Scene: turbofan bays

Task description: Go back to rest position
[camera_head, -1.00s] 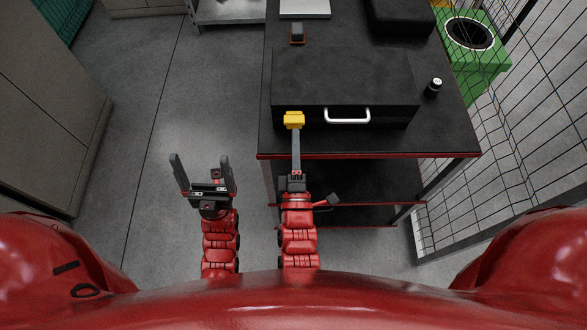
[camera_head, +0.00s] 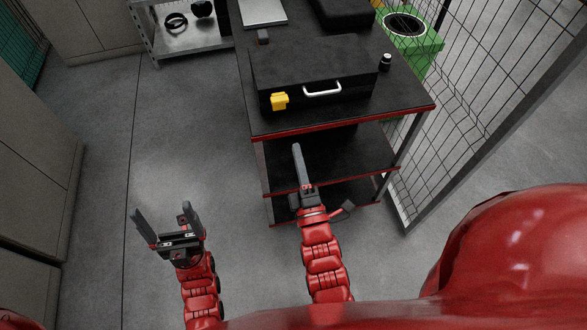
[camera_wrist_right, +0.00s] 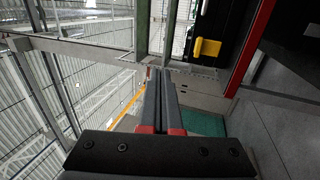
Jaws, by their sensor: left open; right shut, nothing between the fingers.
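My left gripper (camera_head: 162,220) is open and empty over bare floor at the lower left in the head view. My right gripper (camera_head: 297,150) is shut with nothing in it. In the head view it appears in front of the table's lower shelves, below the black case. Its closed fingers (camera_wrist_right: 162,95) also show in the right wrist view. The black case (camera_head: 316,68) lies on the table, with a white handle (camera_head: 322,89) and a yellow latch (camera_head: 280,101) on its front. The right gripper is apart from the latch, which also shows in the right wrist view (camera_wrist_right: 207,48).
The black table (camera_head: 395,108) has a red front edge and lower shelves (camera_head: 345,165). A small dark cylinder (camera_head: 385,63) stands right of the case. A metal shelf (camera_head: 190,40) stands behind. Floor at left is clear.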

